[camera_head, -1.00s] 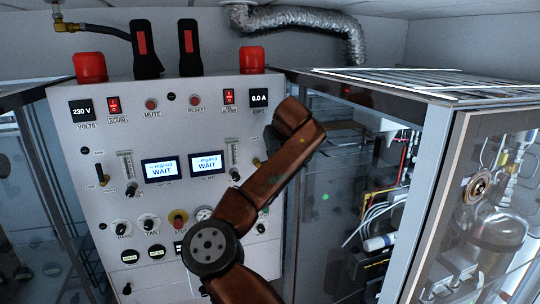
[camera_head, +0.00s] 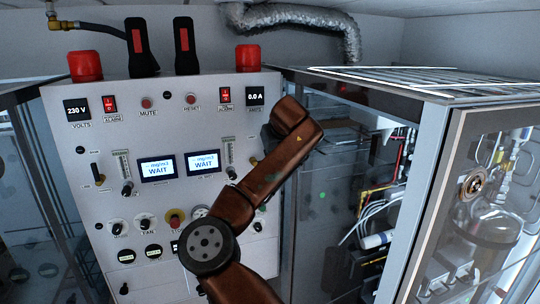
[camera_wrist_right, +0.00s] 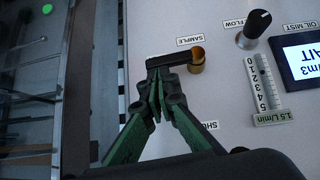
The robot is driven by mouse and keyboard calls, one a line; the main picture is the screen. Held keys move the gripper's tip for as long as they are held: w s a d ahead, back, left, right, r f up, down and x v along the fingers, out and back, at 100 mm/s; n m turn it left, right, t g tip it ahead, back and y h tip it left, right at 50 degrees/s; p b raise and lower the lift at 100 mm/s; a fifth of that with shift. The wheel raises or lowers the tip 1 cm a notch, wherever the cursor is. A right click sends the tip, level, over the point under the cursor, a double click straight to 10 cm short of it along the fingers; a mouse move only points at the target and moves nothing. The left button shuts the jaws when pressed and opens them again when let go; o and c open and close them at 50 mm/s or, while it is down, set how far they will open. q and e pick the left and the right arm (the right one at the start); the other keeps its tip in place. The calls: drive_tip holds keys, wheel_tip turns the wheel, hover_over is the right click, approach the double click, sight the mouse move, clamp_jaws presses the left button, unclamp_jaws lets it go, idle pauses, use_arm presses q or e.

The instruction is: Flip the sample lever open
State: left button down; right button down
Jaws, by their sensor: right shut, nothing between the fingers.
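The sample lever (camera_wrist_right: 166,61) shows in the right wrist view as a dark handle on a brass pivot (camera_wrist_right: 197,59), beside the SAMPLE label on the pale panel. The handle lies across the picture, pointing left from the pivot. My right gripper (camera_wrist_right: 154,73) has green fingers drawn together. Its tips are right at the handle near its free end, with nothing held between them; I cannot tell whether they touch it. In the head view my brown right arm crosses the panel (camera_head: 110,204) and its gripper is hidden. My left gripper is not in view.
Near the lever in the wrist view are a black flow knob (camera_wrist_right: 254,29), a flow gauge (camera_wrist_right: 264,90) and a display (camera_wrist_right: 304,54). In the head view, glass-doored cabinets flank the panel, with the right cabinet (camera_head: 440,200) close to my arm.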

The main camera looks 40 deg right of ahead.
drive_tip(key=w+r+v, duration=0.1)
drive_tip(key=v, duration=1.1)
drive_tip(key=shift+d+r+b, duration=0.25)
drive_tip(key=shift+r+b, duration=0.15)
drive_tip(key=shift+r, duration=0.2)
drive_tip(key=shift+w, duration=0.1)
